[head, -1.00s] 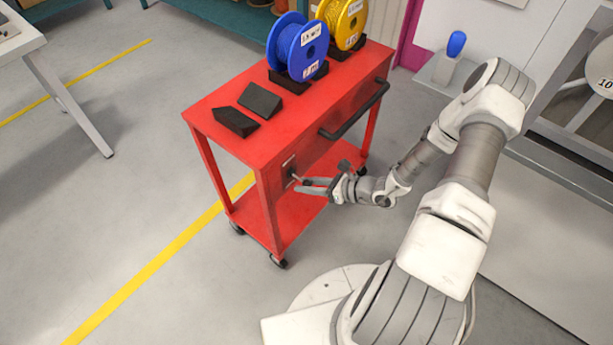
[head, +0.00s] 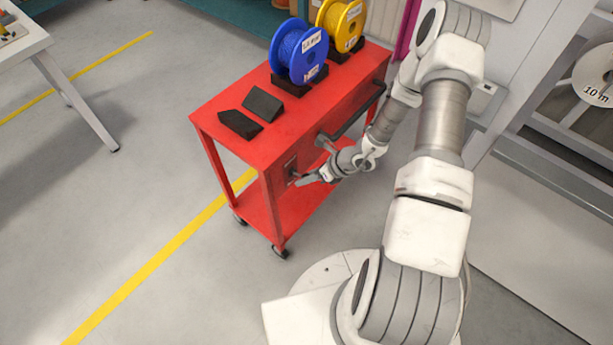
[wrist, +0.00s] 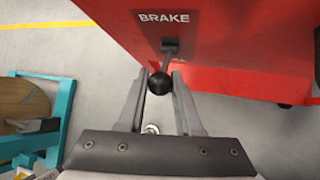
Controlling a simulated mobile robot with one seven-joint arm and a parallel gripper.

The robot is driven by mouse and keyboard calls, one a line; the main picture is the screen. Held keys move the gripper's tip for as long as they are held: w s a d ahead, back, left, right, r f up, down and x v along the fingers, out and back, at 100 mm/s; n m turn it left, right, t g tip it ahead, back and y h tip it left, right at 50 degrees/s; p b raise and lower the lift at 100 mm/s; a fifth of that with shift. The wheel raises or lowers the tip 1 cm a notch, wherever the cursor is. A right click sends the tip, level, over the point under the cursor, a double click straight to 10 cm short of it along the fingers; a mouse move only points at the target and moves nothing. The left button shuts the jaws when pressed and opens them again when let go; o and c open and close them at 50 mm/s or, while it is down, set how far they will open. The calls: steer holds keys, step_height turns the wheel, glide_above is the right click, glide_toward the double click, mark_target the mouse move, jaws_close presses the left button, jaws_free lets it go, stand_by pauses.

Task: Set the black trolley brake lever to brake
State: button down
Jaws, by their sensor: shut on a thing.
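The red trolley (head: 228,90) stands in front of me. On its near end, the wrist view shows the word BRAKE in white on a dark plate (wrist: 196,22). The brake lever comes out of a dark pivot (wrist: 170,45) below that word and ends in a round black knob (wrist: 160,84). A second label beside the lever is partly hidden; only its last letters show. My gripper (wrist: 159,80) has one finger on each side of the knob and is shut on it. In the head view my gripper (head: 303,181) is at the trolley's end panel, and the lever is too small to make out clearly.
Blue (head: 299,50) and yellow (head: 341,22) cable reels stand on the trolley top, with two black wedges (head: 262,104) nearby. A dark push handle (head: 352,122) sticks out from the trolley's side, close to my arm.

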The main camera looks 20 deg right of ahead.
steer(key=c, duration=0.6)
jaws_free()
steer(key=p+v, duration=0.3)
steer(key=v, duration=1.4)
steer(key=shift+s+d+r, duration=0.1)
steer(key=shift+s+d, duration=0.05)
